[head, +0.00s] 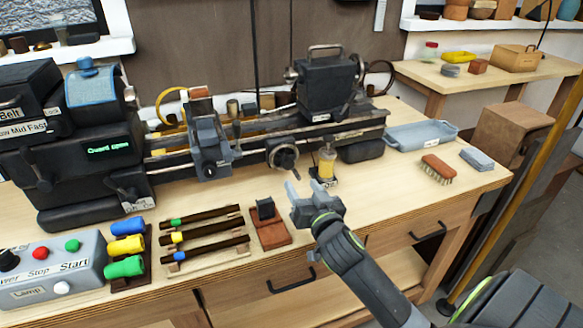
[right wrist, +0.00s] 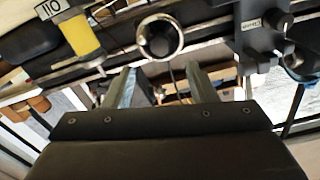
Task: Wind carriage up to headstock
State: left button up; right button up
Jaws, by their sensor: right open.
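The lathe's dark headstock (head: 75,150) stands at the left of the head view, with a green display reading "Guard open". A grey-black block that looks like the carriage (head: 209,148) sits on the rails, apart from the headstock and to its right. A round handwheel (head: 283,155) is on the front of the bed, right of that block; it also shows in the right wrist view (right wrist: 160,37). My right gripper (head: 304,187) is open and empty, in front of and below the handwheel. In the right wrist view its fingers (right wrist: 160,88) are apart, near the handwheel. My left gripper is not in view.
A yellow cylinder (head: 327,163) stands right of the handwheel, close to my right gripper. A large black unit (head: 326,85) is on the bed's right end. Tool rods (head: 205,235), a small red-brown stand (head: 270,234), a brush (head: 437,168) and a blue tray (head: 420,136) lie on the bench.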

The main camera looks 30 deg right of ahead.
aim_at(289, 166)
jog(key=p+x, duration=0.1)
jog(key=x, duration=0.7)
jog(key=shift+w, duration=0.1)
jog(key=shift+c, duration=0.2)
jog(key=c, duration=0.9)
